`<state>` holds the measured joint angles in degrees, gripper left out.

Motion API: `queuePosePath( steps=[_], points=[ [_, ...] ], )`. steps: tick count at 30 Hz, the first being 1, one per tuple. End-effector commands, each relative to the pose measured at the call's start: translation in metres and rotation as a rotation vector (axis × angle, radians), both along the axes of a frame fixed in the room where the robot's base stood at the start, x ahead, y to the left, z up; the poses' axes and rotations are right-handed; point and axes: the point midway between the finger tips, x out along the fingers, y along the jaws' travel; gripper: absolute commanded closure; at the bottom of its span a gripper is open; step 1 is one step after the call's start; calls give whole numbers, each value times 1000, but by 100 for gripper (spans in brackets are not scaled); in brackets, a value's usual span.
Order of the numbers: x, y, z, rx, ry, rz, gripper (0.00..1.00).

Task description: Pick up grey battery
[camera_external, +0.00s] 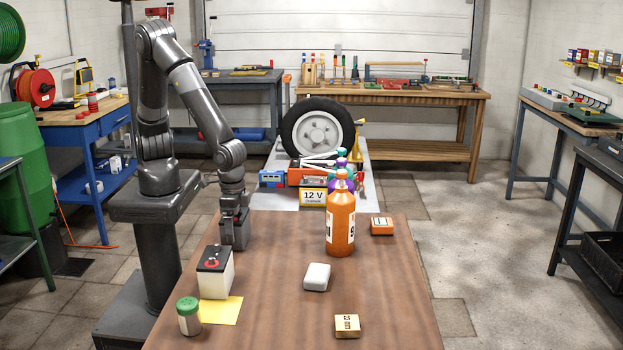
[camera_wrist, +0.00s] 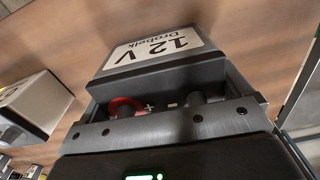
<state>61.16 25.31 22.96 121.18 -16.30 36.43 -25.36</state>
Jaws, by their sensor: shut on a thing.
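The grey battery (camera_external: 236,238) is near the far left edge of the wooden table, under my gripper (camera_external: 235,213). My gripper points down and is shut on it. In the wrist view the battery (camera_wrist: 165,72) shows its white "12 V" label, a red-ringed terminal and a grey terminal, close against the gripper body.
A white battery with a black top (camera_external: 215,275) stands nearer the camera, beside a yellow sheet (camera_external: 222,312) and a green-lidded jar (camera_external: 188,318). An orange bottle (camera_external: 341,225), a white block (camera_external: 317,277) and small boxes (camera_external: 347,326) stand to the right.

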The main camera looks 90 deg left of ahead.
Motion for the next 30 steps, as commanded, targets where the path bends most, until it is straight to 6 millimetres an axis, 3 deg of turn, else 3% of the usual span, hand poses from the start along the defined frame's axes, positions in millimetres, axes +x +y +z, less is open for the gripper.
queuePosePath(
  steps=[11, 22, 30],
  points=[
    [0, 0, 0, -1, -1, -1, 62],
    [1, -1, 4, -3, -2, 0, 63],
    [1, -1, 24, -4, -4, -1, 63]
  ],
)
